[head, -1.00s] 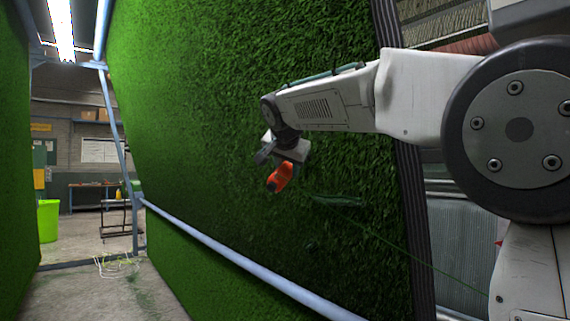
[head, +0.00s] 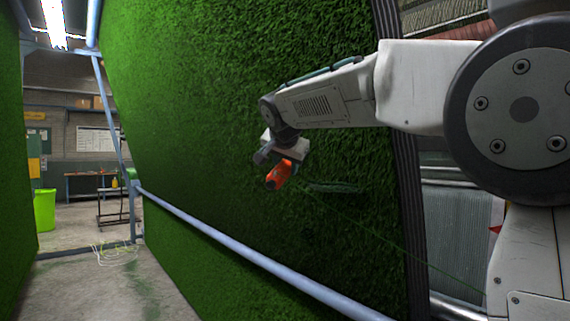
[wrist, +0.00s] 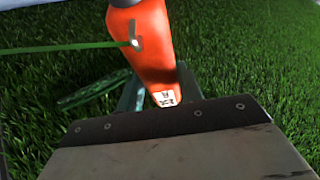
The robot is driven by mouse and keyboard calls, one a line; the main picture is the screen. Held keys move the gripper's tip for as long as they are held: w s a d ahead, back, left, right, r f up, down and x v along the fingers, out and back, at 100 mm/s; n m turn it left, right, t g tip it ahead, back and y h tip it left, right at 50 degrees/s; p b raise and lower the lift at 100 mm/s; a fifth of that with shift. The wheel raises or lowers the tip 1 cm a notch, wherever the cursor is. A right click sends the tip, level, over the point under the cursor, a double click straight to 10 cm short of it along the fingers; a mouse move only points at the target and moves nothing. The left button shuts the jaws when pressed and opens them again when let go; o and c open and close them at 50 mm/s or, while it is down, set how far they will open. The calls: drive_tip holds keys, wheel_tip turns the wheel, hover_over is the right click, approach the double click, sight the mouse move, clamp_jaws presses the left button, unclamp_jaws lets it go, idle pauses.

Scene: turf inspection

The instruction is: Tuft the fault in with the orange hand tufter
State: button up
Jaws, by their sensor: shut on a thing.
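The orange hand tufter (head: 279,175) is in my gripper (head: 268,160), in front of the big green turf sheet (head: 180,110). In the wrist view the tufter (wrist: 143,40) stands between the jaws of my gripper (wrist: 158,88), which are shut on it. A green yarn (wrist: 65,47) runs from the tufter to the left; in the head view it trails down to the lower right. The fault shows as a darker strip (head: 333,188) in the turf, just right of the tufter. The tufter's tip is not visible, so I cannot tell whether it touches the turf.
A blue-grey rail (head: 240,248) crosses the sheet's lower part. Another turf sheet (head: 15,150) stands at the left, with an open concrete aisle (head: 110,285) between. A lime green bin (head: 44,210) and a dark trolley (head: 113,205) stand farther back.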

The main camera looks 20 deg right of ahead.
drive_tip(key=s+a+f, duration=0.2)
drive_tip(key=a, duration=0.5)
drive_tip(key=shift+s+a, duration=0.2)
idle(0.4)
